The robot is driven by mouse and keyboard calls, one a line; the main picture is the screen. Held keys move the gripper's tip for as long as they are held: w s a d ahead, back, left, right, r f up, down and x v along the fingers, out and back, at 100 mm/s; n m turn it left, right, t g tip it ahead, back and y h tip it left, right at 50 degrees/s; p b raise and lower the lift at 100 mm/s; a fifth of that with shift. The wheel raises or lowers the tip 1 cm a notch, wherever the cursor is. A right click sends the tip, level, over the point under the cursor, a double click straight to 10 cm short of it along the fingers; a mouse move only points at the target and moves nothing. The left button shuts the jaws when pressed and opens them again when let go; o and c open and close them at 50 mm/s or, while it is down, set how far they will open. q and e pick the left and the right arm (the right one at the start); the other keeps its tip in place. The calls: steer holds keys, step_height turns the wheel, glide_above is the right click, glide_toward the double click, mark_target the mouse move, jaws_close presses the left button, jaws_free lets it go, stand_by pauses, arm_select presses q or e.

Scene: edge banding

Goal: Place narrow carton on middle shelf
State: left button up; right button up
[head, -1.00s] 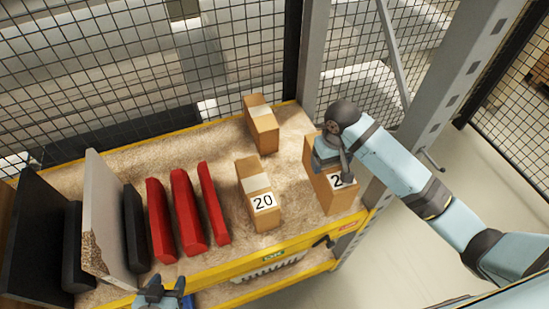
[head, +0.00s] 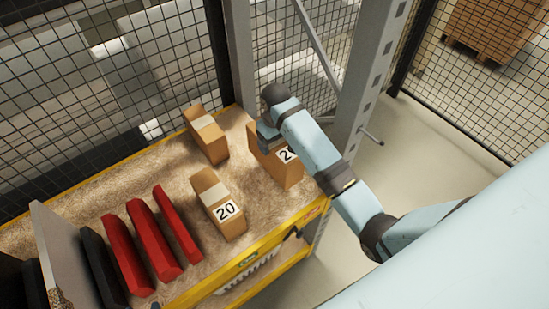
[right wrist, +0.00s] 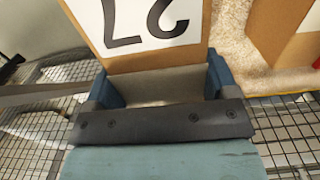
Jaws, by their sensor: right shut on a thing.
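A narrow brown carton (head: 270,163) stands upright at the right end of the particle-board shelf (head: 160,170), beside the grey post. In the head view its label shows a 2, the rest hidden by my arm. My right gripper (head: 268,132) is at its top and shut on it. In the right wrist view, the same carton (right wrist: 88,20) shows an upside-down 27 label just beyond the gripper's two blue fingers (right wrist: 162,82). Whether its base rests fully on the board cannot be told. My left gripper is out of view.
A carton labelled 20 (head: 217,204) and another carton (head: 206,138) stand to the left.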

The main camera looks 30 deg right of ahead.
step_height(320, 180, down, 5)
steer(key=shift+r, duration=0.1)
step_height(320, 180, down, 3)
steer(key=shift+f+p, duration=0.15)
steer(key=shift+p, duration=0.2)
steer(key=shift+f, duration=0.3)
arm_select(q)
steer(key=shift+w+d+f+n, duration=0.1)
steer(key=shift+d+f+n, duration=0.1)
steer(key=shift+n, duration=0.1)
arm_select(e)
steer(key=shift+f, duration=0.1)
steer(key=o, duration=1.4)
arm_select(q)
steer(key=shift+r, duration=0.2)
